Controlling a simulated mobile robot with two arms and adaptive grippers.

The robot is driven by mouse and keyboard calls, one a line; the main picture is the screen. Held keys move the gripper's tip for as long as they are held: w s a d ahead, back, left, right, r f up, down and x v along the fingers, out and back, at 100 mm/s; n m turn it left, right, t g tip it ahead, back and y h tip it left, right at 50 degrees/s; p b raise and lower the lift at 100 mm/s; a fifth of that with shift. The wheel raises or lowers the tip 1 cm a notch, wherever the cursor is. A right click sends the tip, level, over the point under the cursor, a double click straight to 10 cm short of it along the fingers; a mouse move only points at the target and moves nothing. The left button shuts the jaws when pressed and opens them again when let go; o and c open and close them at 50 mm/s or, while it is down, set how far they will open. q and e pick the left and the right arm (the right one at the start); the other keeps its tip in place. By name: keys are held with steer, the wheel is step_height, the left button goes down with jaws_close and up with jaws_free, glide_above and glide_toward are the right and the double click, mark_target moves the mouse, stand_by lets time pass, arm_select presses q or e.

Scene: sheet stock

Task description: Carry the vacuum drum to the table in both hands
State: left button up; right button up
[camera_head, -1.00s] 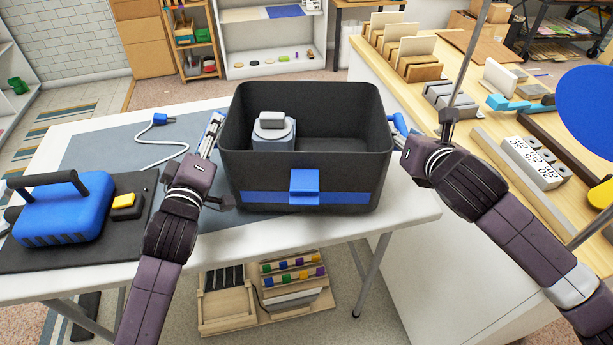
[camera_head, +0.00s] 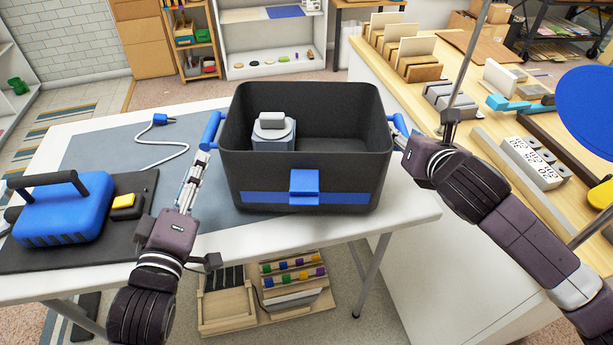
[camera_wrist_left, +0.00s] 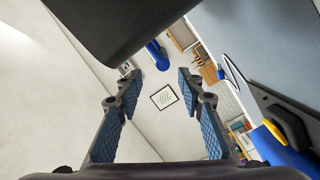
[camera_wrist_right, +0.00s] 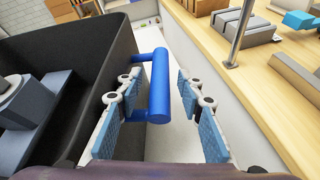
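The vacuum drum (camera_head: 270,170) is a dark open-topped tub with a blue band, a blue front latch and a blue handle on each side. It stands upright on the white folding table (camera_head: 410,203). The left handle (camera_head: 210,131) is fully visible and also shows ahead of my left fingers in the left wrist view (camera_wrist_left: 157,55). My left gripper (camera_head: 196,163) is open, empty and short of that handle. My right gripper (camera_wrist_right: 158,84) is open, with the right handle (camera_wrist_right: 161,75) between its fingers and gaps visible on both sides.
A grey block-like part (camera_head: 272,131) lies inside the drum. A blue case (camera_head: 64,212) and a yellow-topped block (camera_head: 126,205) sit on a dark mat at left. A white cable (camera_head: 165,164) lies behind. A wooden-topped counter (camera_head: 455,65) stands close on the right.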

steer(key=v, duration=0.7)
arm_select(q)
steer(key=shift+o, duration=0.3)
steer(key=o, duration=0.7)
steer(key=shift+o, duration=0.2)
steer(key=shift+f, duration=0.4)
steer(key=shift+s, duration=0.15)
steer(key=s+p, duration=0.4)
steer(key=s, duration=0.5)
steer(key=shift+s, duration=0.4)
arm_select(e)
steer(key=shift+r, duration=2.1)
